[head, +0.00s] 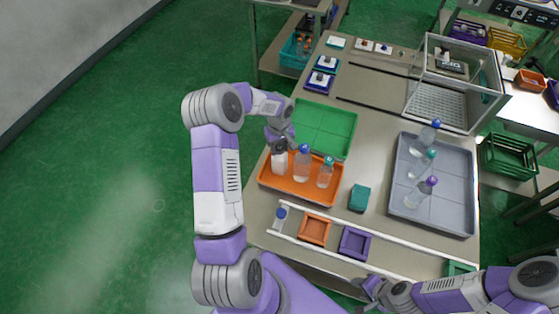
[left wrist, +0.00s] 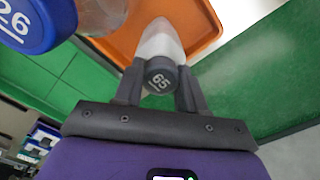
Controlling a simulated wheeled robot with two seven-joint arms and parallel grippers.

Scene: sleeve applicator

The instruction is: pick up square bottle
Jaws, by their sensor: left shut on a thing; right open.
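The square bottle (head: 278,162), white-bodied with a dark grey cap, stands at the left end of the orange tray (head: 292,193). My left gripper (head: 279,143) is over it, shut on its neck and cap area. In the left wrist view the bottle (left wrist: 160,42) sits between the two fingers (left wrist: 160,78), its cap marked 65. Whether its base touches the tray is hard to tell. My right gripper (head: 371,290) is open and empty near the table's front edge, partly dark and small.
A clear bottle with a blue cap (head: 302,168) stands close right of the square bottle, and a teal-capped bottle (head: 325,175) further right. A green tray (head: 325,126) lies behind. A grey tray (head: 455,220) with several bottles is at right. A teal block (head: 359,198) stands between.

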